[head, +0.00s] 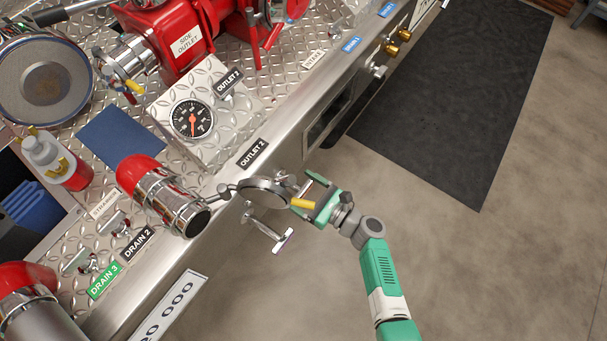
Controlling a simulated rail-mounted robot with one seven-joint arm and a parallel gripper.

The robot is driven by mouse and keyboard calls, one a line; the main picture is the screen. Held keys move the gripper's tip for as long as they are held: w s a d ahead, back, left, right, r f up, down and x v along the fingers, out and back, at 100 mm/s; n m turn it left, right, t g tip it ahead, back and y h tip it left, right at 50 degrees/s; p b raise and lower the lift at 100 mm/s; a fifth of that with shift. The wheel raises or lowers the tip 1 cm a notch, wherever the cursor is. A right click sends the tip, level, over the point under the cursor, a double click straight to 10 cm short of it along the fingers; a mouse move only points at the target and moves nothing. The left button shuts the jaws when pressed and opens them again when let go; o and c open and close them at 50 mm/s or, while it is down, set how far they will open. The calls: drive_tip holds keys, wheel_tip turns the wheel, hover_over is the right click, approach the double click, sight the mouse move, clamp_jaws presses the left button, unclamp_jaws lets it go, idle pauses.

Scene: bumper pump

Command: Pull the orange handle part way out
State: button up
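A short yellow-orange handle (303,203) shows in the head view at the front edge of the pump panel, beside a round metal cap (265,192). It is the only orange-toned handle close to my gripper. My gripper (313,200), green and grey, is right at this handle, coming from the lower right. The handle's right end meets or passes behind the gripper. The fingers are small and partly hidden, so I cannot tell whether they are closed on it.
A metal T-handle (283,240) juts out just below the cap. A red-and-chrome fitting (160,195) stands to the left. A pressure gauge (192,119) sits on the panel behind. The floor (450,270) to the right is open, with a dark mat (455,95) further back.

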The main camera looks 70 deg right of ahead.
drive_tip(key=shift+o, duration=0.5)
drive_tip(key=shift+w, duration=0.1)
drive_tip(key=p+v, duration=0.2)
drive_tip(key=v, duration=0.6)
